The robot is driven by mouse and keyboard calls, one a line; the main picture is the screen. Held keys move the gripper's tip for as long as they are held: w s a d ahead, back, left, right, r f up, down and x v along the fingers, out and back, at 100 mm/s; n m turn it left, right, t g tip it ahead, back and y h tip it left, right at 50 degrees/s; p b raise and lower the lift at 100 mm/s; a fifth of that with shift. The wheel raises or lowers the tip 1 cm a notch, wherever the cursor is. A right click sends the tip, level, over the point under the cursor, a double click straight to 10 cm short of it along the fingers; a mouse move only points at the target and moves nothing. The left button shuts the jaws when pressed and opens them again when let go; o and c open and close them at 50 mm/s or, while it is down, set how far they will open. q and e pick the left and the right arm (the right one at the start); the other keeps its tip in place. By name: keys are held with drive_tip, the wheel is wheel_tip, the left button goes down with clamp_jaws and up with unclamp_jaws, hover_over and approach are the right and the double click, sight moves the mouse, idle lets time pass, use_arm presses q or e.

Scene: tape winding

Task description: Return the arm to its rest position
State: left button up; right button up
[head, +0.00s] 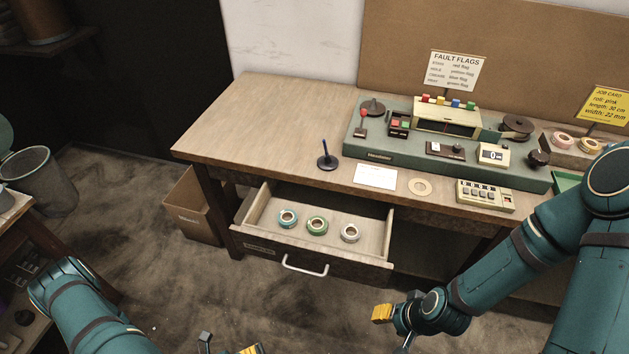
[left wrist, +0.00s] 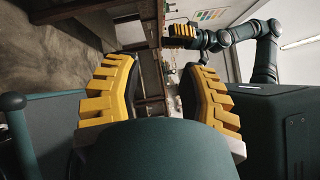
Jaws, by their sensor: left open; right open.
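My left gripper (head: 229,347) shows only in part at the bottom edge of the head view, in front of the desk and low. In the left wrist view its two yellow-padded fingers (left wrist: 158,95) are wide apart with nothing between them. My right gripper (head: 393,326) hangs in front of the desk, to the right of the open drawer, with a yellow pad showing. It is open, and I see nothing held in it. My right arm (head: 515,255) reaches in from the right, bent downward. The right gripper also shows in the left wrist view (left wrist: 183,36).
The open drawer (head: 262,243) juts out from the desk (head: 240,110) and holds three tape rolls (head: 317,224). A cardboard box (head: 190,212) stands below left.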

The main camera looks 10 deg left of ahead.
use_arm(q)
drive_tip(key=s+d+m+g+y, duration=0.1)
drive_tip(key=d+m+g, duration=0.2)
drive_tip(key=m+g, duration=0.6)
drive_tip(key=s+d+m+g+y, duration=0.2)
drive_tip(key=d+m+g, duration=0.1)
drive_tip(key=m+g, duration=0.65)
drive_tip(key=w+d+r+m+t+y, duration=0.1)
drive_tip(key=w+r+m+t+y, duration=0.1)
drive_tip(key=w+m+t+y, duration=0.2)
drive_tip(key=w+d+r+m+t+y, duration=0.2)
drive_tip(key=w+r+m+t+y, duration=0.1)
drive_tip(key=w+m, duration=0.8)
drive_tip(key=m+t+y, duration=0.1)
drive_tip(key=m, duration=0.4)
drive_tip(key=shift+w+d+r, duration=0.2)
drive_tip(key=shift+w+r, duration=0.05)
drive_tip(key=shift+r, duration=0.1)
